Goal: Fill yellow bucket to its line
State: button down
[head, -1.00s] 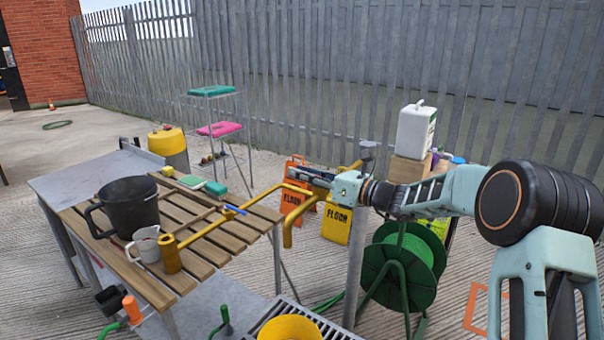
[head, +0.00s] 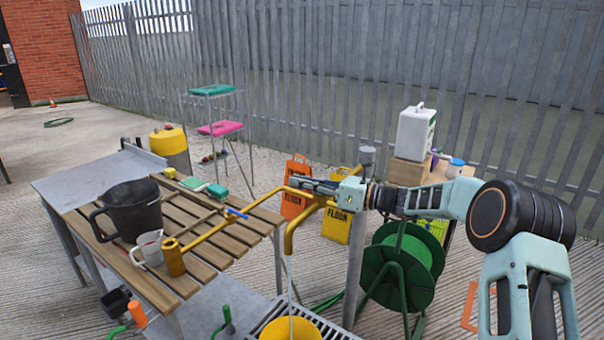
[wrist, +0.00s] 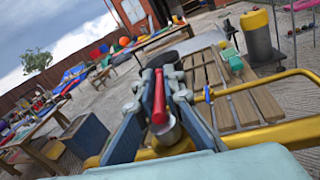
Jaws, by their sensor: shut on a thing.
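The yellow bucket (head: 290,329) stands on a grating at the bottom of the head view, cut off by the frame edge. Its fill line and water level cannot be seen. The yellow pipe (head: 330,203) has a spout bent down above the bucket. A thin pale stream of water (head: 291,280) falls from the spout into the bucket. My gripper (head: 300,184) is at the pipe above the spout. In the wrist view my gripper (wrist: 160,100) is shut on a red tap handle (wrist: 159,97), with a grey metal part below it.
The slatted bench (head: 205,235) at left bears a black bucket (head: 133,210), a white jug (head: 149,247) and sponges. A grey post (head: 359,240) and a green hose reel (head: 402,265) stand right of the spout. A grating (head: 262,318) lies under the bucket.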

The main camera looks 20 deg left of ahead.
jog(key=shift+s+g, duration=0.15)
jog(key=shift+g, duration=0.25)
jog(key=c, duration=2)
grip_release()
jog(key=shift+c, duration=0.2)
jog(key=s+d, duration=0.1)
jog(key=d, duration=1.1)
jog(key=shift+s, duration=0.1)
jog(key=shift+c, duration=0.4)
